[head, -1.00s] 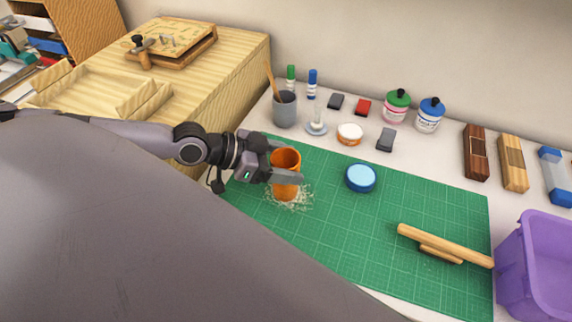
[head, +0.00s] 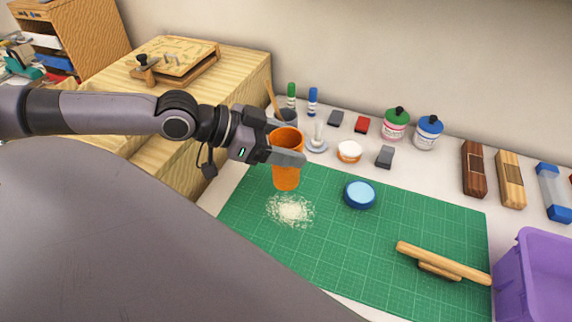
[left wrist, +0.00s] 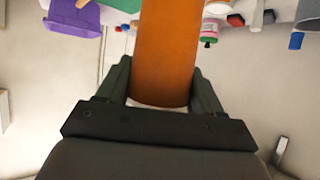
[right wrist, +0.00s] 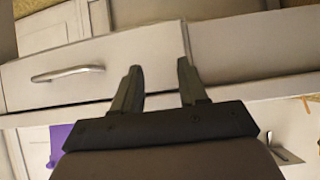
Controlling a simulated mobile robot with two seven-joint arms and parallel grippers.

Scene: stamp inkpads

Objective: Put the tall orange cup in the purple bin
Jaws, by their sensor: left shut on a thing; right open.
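The tall orange cup (head: 286,172) is upright in the head view, held above the far left part of the green mat. My left gripper (head: 288,150) is shut on it near its upper part. In the left wrist view the orange cup (left wrist: 166,55) fills the space between the fingers. The purple bin (head: 535,275) stands at the lower right of the head view, cut off by the frame edge. A purple shape, likely the bin, shows in the left wrist view (left wrist: 72,18). My right gripper (right wrist: 162,88) is open and empty, facing a drawer front.
A pale scattered patch (head: 290,210) lies on the green mat (head: 330,245) below the cup. A blue round inkpad (head: 360,194) and a wooden roller-like tool (head: 442,263) lie between cup and bin. A grey pencil cup (head: 287,117), bottles and blocks line the back.

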